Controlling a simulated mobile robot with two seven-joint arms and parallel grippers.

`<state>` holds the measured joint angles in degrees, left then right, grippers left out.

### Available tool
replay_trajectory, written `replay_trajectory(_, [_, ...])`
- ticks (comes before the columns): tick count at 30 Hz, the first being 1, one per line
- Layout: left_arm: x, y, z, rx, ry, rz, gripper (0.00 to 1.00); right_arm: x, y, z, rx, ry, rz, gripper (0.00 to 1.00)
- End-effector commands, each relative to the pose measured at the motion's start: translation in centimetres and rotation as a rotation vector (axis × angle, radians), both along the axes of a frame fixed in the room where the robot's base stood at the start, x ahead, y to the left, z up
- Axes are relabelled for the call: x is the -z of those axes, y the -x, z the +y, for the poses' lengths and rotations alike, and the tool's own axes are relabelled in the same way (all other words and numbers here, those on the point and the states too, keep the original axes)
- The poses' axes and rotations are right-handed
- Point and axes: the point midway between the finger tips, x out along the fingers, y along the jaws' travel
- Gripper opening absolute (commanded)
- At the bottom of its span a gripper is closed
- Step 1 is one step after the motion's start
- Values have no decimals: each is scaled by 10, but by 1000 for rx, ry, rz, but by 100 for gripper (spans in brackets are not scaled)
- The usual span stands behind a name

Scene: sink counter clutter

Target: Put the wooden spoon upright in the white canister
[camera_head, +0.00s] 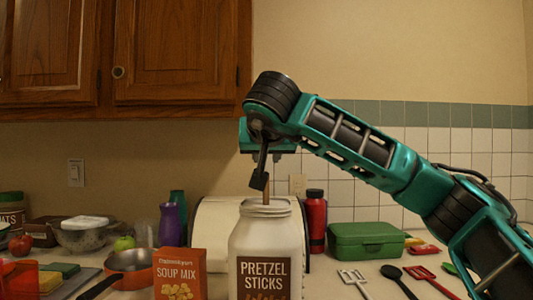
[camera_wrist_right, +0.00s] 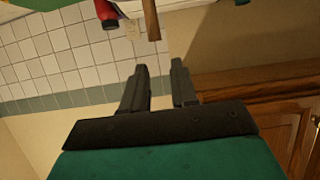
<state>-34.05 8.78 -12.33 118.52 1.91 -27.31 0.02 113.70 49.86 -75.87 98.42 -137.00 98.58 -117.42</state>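The white canister (camera_head: 266,245), labelled "PRETZEL STICKS", stands open at the front centre of the counter in the head view. The wooden spoon's handle (camera_head: 267,195) sticks up from its mouth, close to upright; the rest of the spoon is hidden. The handle also shows in the right wrist view (camera_wrist_right: 151,18), just beyond the fingertips. My right gripper (camera_head: 260,183) points down above the canister mouth. In the right wrist view its fingers (camera_wrist_right: 159,66) are apart with nothing between them. My left gripper is not in view.
A soup mix box (camera_head: 180,275) and an orange pan (camera_head: 130,268) stand left of the canister. A red bottle (camera_head: 314,220) and green lunch box (camera_head: 365,240) are behind right. Several utensils, including a black spoon (camera_head: 392,272), lie at right.

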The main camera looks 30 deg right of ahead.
Motion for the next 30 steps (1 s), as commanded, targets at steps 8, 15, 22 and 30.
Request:
replay_trajectory(8, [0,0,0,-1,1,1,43,0,0,0,0,0,0,45])
replay_trajectory(15, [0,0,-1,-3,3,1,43,-3,5,3,-1,0,0,45])
replay_trajectory(22, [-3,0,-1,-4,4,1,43,-20,38,24,-4,2,-4,45])
replay_trajectory(30, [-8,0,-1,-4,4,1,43,-44,86,53,-2,3,-4,45])
